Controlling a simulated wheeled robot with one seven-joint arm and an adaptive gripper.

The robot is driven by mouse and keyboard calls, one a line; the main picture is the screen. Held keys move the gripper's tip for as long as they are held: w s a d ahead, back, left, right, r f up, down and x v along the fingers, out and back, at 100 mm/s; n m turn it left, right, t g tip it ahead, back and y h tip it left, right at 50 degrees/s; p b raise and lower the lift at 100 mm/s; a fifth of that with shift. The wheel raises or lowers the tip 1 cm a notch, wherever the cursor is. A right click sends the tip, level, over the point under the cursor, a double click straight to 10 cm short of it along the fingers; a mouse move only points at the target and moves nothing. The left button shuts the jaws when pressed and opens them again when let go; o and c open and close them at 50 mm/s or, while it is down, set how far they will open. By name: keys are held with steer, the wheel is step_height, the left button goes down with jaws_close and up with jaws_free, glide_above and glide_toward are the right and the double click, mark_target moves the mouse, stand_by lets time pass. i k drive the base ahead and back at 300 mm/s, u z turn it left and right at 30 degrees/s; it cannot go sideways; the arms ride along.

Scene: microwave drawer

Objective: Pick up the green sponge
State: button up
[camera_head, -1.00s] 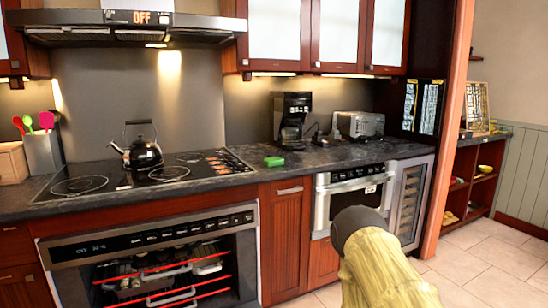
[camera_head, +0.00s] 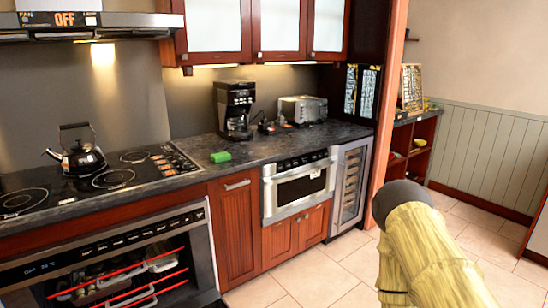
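The green sponge (camera_head: 220,157) lies on the dark stone countertop (camera_head: 262,148), between the cooktop and the coffee maker, near the front edge. My arm shows at the lower right as a yellowish link with a dark rounded end, well to the right of the sponge and in front of the cabinets. My gripper is not visible in this view, so its opening and contents cannot be seen.
A kettle (camera_head: 78,158) stands on the black cooktop (camera_head: 120,172) at left. A coffee maker (camera_head: 235,108) and toaster (camera_head: 303,109) stand behind the sponge. Below are a microwave drawer (camera_head: 298,187) and an oven (camera_head: 125,265). The tiled floor (camera_head: 345,265) is open at centre right.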

mark_target(223, 156)
steer(key=z, duration=0.7)
steer(key=i, duration=2.15)
steer(key=u, duration=2.7)
